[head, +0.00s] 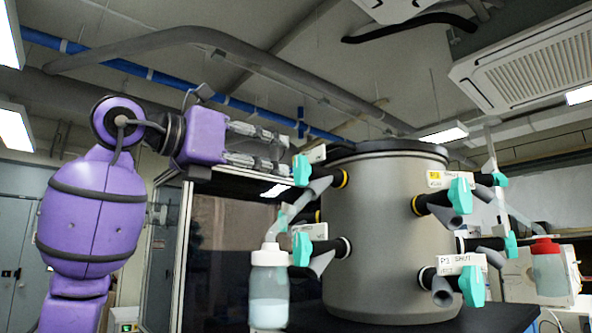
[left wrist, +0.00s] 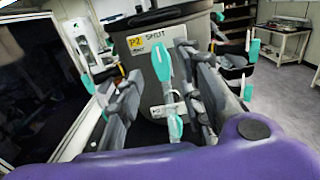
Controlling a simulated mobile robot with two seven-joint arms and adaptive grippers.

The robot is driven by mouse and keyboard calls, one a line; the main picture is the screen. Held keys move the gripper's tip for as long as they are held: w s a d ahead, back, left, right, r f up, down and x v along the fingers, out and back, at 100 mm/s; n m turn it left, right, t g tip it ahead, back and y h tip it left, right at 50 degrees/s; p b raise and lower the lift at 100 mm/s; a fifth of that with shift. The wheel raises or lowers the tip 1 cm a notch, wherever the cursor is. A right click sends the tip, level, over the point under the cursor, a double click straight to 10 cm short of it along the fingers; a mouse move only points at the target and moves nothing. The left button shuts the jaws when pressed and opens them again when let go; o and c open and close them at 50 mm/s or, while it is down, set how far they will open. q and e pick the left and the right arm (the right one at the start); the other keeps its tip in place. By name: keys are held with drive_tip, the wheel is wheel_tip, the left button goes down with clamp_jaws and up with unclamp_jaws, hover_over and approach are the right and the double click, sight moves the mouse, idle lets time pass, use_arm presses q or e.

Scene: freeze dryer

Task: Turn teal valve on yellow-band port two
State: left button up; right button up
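The grey drum of the freeze dryer (head: 380,235) carries several side ports with teal valves. The upper left port has a yellow band (head: 344,178) and a teal valve (head: 301,170) whose handle stands roughly upright. In the left wrist view, a teal valve (left wrist: 162,62) stands beside a label (left wrist: 150,43) with a yellow patch reading "P2 SHUT". My left gripper (head: 286,151) is open and empty, its fingertips just short of the upper left valve. In the left wrist view the valve appears between the fingers; contact cannot be told. My right gripper is not in view.
Another teal valve (head: 301,248) sits lower left. More teal valves (head: 459,195) and a red-capped bottle (head: 547,268) are on the right. A dark glass-fronted cabinet (head: 230,240) stands behind my left arm.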

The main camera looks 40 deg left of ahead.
sight(297, 167)
use_arm(q)
drive_tip(key=w, duration=0.2)
drive_tip(key=w+p, duration=0.1)
drive_tip(key=w, duration=0.3)
drive_tip(key=shift+d+f, duration=0.1)
drive_tip(key=shift+d, duration=0.15)
clamp_jaws()
